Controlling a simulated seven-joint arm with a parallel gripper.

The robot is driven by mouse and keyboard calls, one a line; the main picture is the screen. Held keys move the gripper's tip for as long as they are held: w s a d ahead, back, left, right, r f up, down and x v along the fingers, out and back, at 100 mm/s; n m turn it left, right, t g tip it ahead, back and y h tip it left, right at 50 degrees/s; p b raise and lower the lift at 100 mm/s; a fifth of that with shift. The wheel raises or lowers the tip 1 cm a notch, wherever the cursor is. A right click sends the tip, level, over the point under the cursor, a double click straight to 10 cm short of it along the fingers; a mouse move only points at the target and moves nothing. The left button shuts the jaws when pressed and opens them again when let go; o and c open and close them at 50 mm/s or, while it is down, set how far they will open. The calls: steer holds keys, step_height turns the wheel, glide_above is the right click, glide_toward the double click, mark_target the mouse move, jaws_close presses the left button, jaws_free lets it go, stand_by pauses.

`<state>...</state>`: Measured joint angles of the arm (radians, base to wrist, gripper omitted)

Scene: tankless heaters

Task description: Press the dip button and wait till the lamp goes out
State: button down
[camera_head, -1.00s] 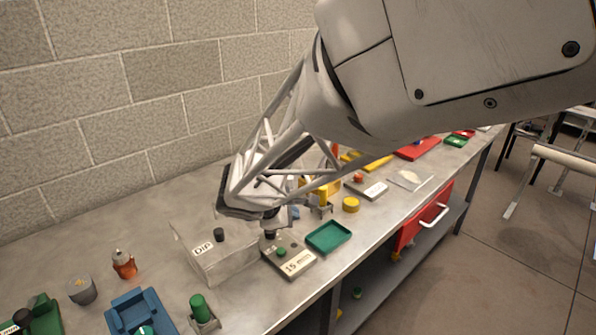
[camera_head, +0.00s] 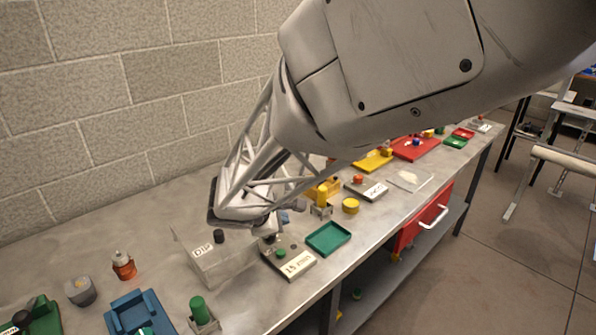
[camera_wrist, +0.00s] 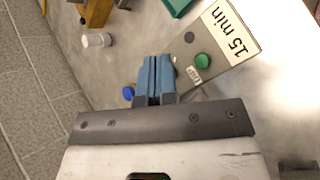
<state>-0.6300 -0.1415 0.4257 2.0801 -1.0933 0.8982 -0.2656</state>
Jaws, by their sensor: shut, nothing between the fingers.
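A flat panel marked "15 min" (camera_head: 300,264) lies on the bench. It carries a green button (camera_head: 281,254) and a small dark round piece. In the wrist view the panel (camera_wrist: 236,38) shows the green button (camera_wrist: 203,61), the dark round piece (camera_wrist: 189,37) and a small label beside the button. A clear box marked "DIP" (camera_head: 212,268) with a black knob (camera_head: 219,236) stands left of the panel. My gripper (camera_wrist: 155,59) is shut and empty, beside the panel's near end and apart from the green button in the picture. No lit lamp can be made out.
A green tray (camera_head: 329,239) lies right of the panel. A yellow device (camera_head: 322,193) and a yellow cylinder (camera_head: 350,205) stand beyond. An orange bottle (camera_head: 123,265), a grey cup (camera_head: 80,291) and a blue holder (camera_head: 138,314) are at left. A wall runs behind.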

mark_target(282, 253)
steer(key=shift+f, duration=3.85)
steer(key=shift+f, duration=0.9)
steer(key=shift+r, duration=0.2)
stand_by(0.5)
steer(key=shift+r, duration=0.65)
steer(key=shift+r, duration=0.1)
steer(key=shift+r, duration=2.45)
